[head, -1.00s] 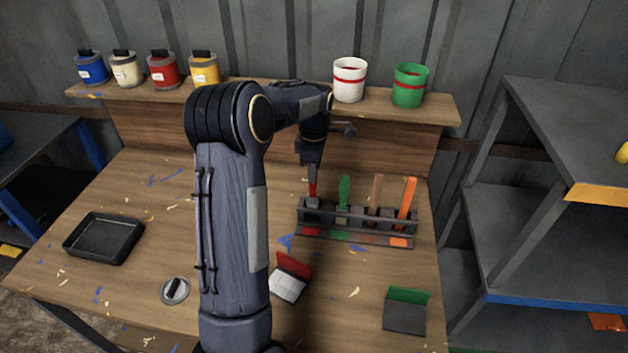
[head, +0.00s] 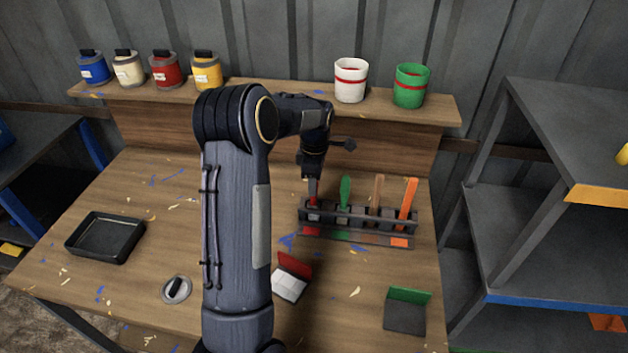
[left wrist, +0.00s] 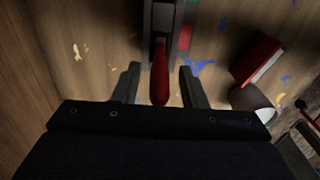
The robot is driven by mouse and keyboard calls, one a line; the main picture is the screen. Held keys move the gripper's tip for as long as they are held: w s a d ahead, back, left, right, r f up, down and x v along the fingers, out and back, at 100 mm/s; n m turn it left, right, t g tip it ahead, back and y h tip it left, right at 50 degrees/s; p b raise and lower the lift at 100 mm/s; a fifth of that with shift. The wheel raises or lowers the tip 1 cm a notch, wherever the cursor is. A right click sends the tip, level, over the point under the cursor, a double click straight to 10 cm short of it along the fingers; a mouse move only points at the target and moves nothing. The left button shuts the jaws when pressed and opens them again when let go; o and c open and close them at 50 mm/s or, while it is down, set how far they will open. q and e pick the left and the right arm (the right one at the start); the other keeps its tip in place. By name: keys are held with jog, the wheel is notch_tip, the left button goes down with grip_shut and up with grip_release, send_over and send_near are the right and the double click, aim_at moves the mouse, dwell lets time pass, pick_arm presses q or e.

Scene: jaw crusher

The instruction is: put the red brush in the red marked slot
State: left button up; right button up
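The red brush (head: 314,203) stands in the leftmost slot of the dark rack (head: 360,222), above the rack's red mark (head: 311,232). My left gripper (head: 313,190) is over it and hides part of its handle in the head view. In the left wrist view the red handle (left wrist: 160,75) points toward the camera between the fingers of my left gripper (left wrist: 158,84). The fingers are open, with a gap on each side of the handle. The brush's lower end is hidden in the rack. My right gripper is not in view.
Green (head: 345,190), brown (head: 377,190) and orange (head: 408,198) brushes stand in the other slots. A red-edged pad (head: 290,280), green-edged pad (head: 405,312), black tray (head: 104,238) and round lid (head: 175,289) lie on the table. Cans line the back shelf.

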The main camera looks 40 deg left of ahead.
pick_arm(q)
jog(key=shift+r, duration=0.1)
notch_tip(320, 180, up, 12)
jog(key=shift+d+r+b, duration=0.1)
jog(key=shift+r+b, duration=0.05)
jog(key=shift+b, duration=0.2)
jog(key=s+d+r+m+t+h, duration=0.2)
jog(key=s+d+r+m+t, duration=0.15)
jog(key=s+d+m, duration=0.8)
jog(key=s+d+f+m+t+h, duration=0.1)
jog(key=s+d+f+m, duration=0.1)
jog(key=s+d+m, duration=0.3)
jog(key=s+d+f+m+t+h, duration=0.1)
jog(key=s+d+f+m, duration=0.2)
jog(key=s, duration=0.7)
jog(key=d+m, duration=0.2)
jog(key=shift+s+f+m, duration=0.2)
jog(key=shift+s+m, duration=0.1)
jog(key=shift+m, duration=0.05)
